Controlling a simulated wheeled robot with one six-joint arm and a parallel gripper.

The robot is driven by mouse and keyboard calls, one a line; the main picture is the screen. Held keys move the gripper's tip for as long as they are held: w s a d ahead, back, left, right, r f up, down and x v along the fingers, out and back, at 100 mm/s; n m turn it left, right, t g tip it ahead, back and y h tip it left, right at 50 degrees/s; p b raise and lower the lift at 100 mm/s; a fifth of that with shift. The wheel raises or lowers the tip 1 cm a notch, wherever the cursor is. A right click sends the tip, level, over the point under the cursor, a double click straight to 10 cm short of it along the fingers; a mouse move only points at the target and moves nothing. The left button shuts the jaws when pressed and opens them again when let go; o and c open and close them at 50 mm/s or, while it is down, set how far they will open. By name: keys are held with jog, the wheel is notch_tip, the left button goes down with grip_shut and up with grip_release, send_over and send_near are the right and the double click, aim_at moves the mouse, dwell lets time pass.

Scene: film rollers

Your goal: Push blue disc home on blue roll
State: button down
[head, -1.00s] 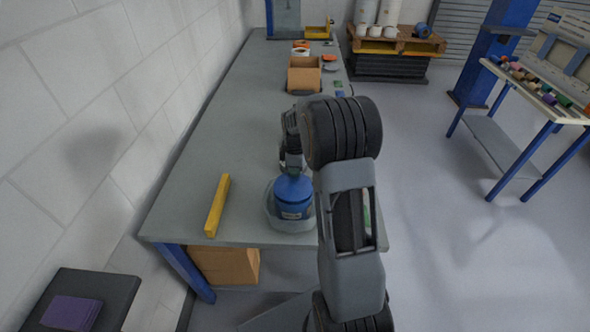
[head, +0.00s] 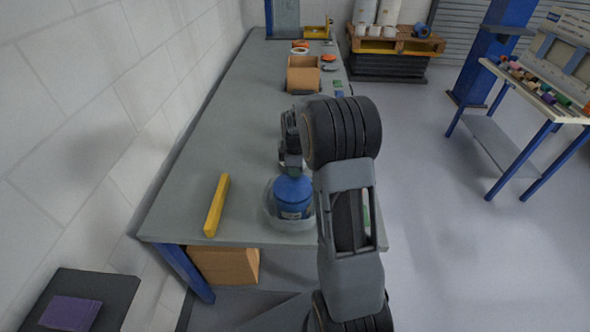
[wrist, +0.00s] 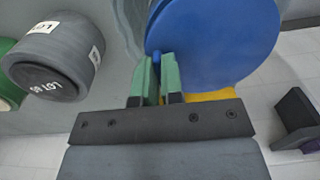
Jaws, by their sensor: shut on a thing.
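The blue disc (head: 293,186) is on top of the upright blue roll (head: 292,209), which stands in a round grey dish (head: 270,214) near the table's front edge. The roll has a pale label low on its side. In the wrist view the disc (wrist: 228,38) is a large smooth blue face, with a small blue knob by its left edge between my fingers. My gripper (wrist: 158,72) has green fingertips and is shut on the disc at this knob. From the head view my gripper comes down from above. I cannot tell whether a gap remains between disc and roll.
A yellow bar (head: 217,205) lies left of the dish. A grey roll with white labels (wrist: 55,58) and a green roll (wrist: 7,75) show at left in the wrist view. A cardboard box (head: 302,75) stands farther back. The table's middle is clear.

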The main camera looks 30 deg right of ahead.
jog(key=shift+s+f+b, duration=0.15)
jog(key=shift+f+b, duration=0.3)
jog(key=shift+f, duration=0.25)
dwell(0.9)
jog(key=c, duration=1.2)
grip_release()
jog(key=shift+o, duration=0.2)
jog(key=o, duration=0.5)
jog(key=shift+f, duration=0.1)
jog(key=shift+c, duration=0.2)
jog(key=shift+r+p, duration=2.5)
jog(key=shift+r, duration=1.3)
